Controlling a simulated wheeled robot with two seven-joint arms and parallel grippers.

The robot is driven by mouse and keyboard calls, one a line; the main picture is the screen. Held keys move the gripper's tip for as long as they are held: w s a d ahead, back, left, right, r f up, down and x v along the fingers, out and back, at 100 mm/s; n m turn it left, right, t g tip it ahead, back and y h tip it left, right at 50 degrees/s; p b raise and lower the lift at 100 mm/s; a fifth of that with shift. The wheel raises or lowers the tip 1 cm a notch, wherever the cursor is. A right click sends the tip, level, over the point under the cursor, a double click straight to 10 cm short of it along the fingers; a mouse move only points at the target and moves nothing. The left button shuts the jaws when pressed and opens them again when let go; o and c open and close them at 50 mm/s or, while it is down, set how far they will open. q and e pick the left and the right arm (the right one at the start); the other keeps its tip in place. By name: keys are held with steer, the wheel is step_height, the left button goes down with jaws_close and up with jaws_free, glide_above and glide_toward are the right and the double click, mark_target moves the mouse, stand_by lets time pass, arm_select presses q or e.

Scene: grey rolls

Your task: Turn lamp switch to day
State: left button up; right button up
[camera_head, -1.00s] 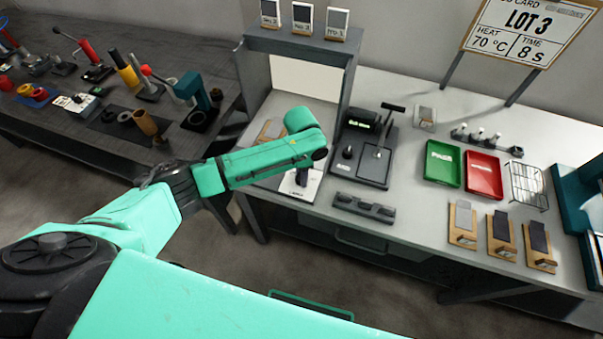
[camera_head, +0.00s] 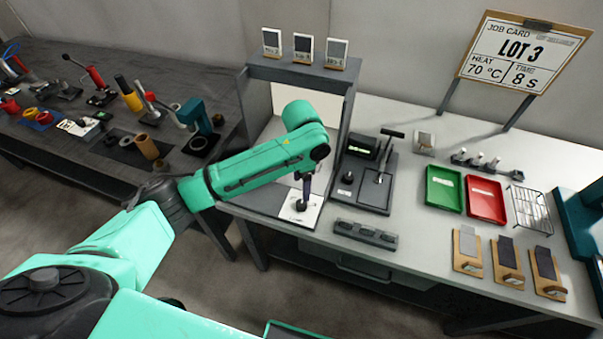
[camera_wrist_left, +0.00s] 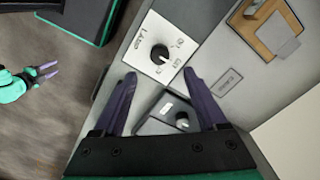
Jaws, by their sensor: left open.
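The lamp switch is a black round knob (camera_wrist_left: 160,53) on a white plate (camera_wrist_left: 144,62) marked LAMP; its other markings are too small to read surely. In the head view the white plate (camera_head: 289,213) lies at the bench's front left corner. My left gripper (camera_wrist_left: 160,77) is open, with its two purple fingers pointing toward the plate and nothing between them. The knob shows just beyond the fingertips, apart from them. In the head view the left gripper (camera_head: 305,187) hangs above the plate. My right gripper (camera_wrist_left: 52,70) shows small at the left of the wrist view, its fingers apart.
Right of the plate is a black press station (camera_head: 375,187) with a lever. A dark block (camera_head: 365,235) lies at the front edge. Green (camera_head: 444,189) and red (camera_head: 486,199) trays stand farther right. A shelf unit (camera_head: 300,70) rises behind my left arm.

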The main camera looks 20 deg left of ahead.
arm_select(q)
step_height(320, 180, up, 6)
stand_by(0.5)
